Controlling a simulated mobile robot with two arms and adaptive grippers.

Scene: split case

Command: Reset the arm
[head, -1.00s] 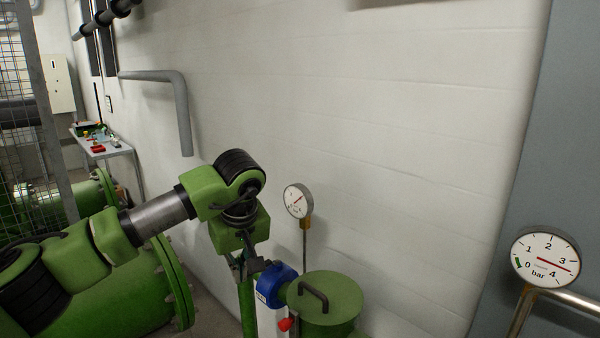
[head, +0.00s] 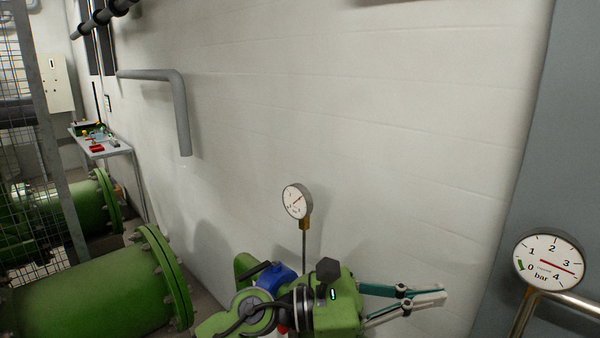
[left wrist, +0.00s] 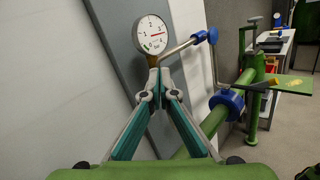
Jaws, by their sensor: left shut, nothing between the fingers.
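My left gripper (head: 441,293) is low in the middle of the head view, with its fingers pointing right toward the grey panel. The fingers are shut and empty. In the left wrist view the fingertips (left wrist: 159,72) meet just below a round pressure gauge (left wrist: 152,34), which appears behind them. My left arm and the gripper's green body cover most of the green capped vessel and its blue fitting (head: 277,276). My right gripper is in neither view.
A small gauge (head: 296,201) stands on a thin stem behind my gripper. A larger gauge (head: 549,261) is at the right, by the grey panel (head: 570,120). Large green flanged pipes (head: 95,300) lie at the left. The white wall (head: 350,110) above is clear.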

